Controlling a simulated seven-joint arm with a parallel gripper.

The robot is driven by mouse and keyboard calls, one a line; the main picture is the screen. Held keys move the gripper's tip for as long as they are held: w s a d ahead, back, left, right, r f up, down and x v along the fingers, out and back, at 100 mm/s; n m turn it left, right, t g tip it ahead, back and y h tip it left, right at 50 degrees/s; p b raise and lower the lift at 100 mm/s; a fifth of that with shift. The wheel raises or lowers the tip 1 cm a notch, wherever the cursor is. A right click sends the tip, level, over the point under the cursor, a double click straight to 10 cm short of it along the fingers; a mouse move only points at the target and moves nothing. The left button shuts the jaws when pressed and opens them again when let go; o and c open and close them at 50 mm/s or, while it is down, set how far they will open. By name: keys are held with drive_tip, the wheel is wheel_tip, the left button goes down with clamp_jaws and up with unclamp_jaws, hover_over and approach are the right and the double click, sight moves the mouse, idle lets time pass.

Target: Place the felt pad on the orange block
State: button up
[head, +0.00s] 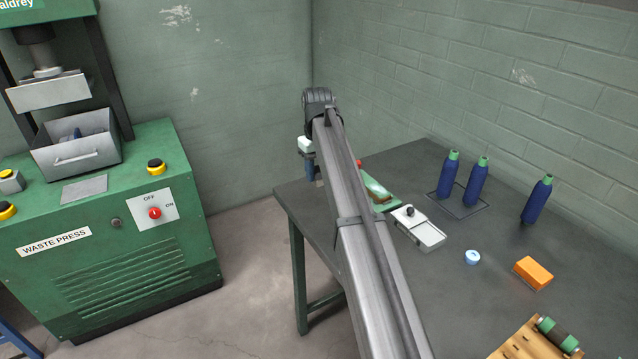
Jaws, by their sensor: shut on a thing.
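The orange block (533,273) lies on the dark grey table (440,290) at the right, with a thin dark layer or edge along its base. My arm crosses the middle of the head view and reaches toward the table's far left corner. I cannot make out the felt pad anywhere.
Several blue bottle-like bobbins with green tops (476,182) stand at the back right. A small light-blue round thing (472,257), a white device (417,228), a green board (378,190) and a wooden rack (525,343) are on the table. A green waste press (120,260) stands left.

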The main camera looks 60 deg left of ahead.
drive_tip(key=shift+r, duration=0.85)
drive_tip(key=shift+w, duration=0.1)
drive_tip(key=w+d+r+m, duration=0.1)
drive_tip(key=w+d+m, duration=0.1)
drive_tip(key=w+d, duration=0.85)
drive_tip(key=w+d+r+m, duration=0.2)
drive_tip(key=w+d, duration=0.4)
drive_tip(key=w, duration=0.9)
drive_tip(key=w+d+r+m, duration=0.1)
drive_tip(key=w+d, duration=0.4)
drive_tip(key=d, duration=0.4)
drive_tip(key=w+d+m, duration=0.1)
drive_tip(key=w+d, duration=0.4)
drive_tip(key=d, duration=0.4)
drive_tip(key=n, duration=0.6)
hover_over(535, 269)
drive_tip(key=shift+f, duration=5.15)
